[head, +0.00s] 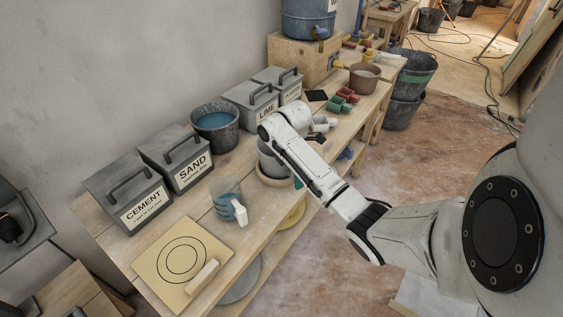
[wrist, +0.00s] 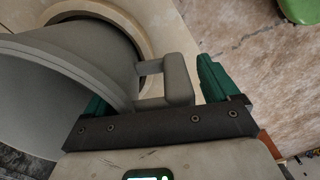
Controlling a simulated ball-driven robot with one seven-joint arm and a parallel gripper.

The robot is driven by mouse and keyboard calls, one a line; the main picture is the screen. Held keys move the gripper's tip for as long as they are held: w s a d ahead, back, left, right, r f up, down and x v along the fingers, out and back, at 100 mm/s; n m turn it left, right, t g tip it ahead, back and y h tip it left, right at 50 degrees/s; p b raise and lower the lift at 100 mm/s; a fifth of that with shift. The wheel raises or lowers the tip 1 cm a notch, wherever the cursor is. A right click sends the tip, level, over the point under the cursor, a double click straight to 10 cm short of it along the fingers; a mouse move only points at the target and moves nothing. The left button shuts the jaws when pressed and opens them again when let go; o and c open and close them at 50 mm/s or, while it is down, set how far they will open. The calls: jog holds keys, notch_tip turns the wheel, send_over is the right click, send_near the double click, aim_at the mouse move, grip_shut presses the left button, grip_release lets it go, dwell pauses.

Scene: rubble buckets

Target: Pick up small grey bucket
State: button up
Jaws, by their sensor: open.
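The small grey bucket (head: 270,158) is on the workbench, partly hidden behind my arm in the head view. In the wrist view the bucket (wrist: 50,85) fills the left side, with its squared grey handle (wrist: 178,78) pointing right. My gripper (wrist: 152,88) is open, with green fingers. The right finger stands to the right of the handle, with a gap. The left finger is mostly hidden by the bucket, so the handle lies between the fingers. I cannot tell whether either finger touches the bucket.
A round tan dish (head: 275,181) is beneath the bucket. A clear measuring jug (head: 227,203) stands nearby, and a dark bucket of blue liquid (head: 215,127) is behind. Grey cement (head: 127,193) and sand (head: 176,157) boxes line the wall. The floor at right is open.

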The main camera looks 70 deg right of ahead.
jog(key=shift+f, duration=0.25)
jog(key=shift+c, duration=0.4)
jog(key=c, duration=1.2)
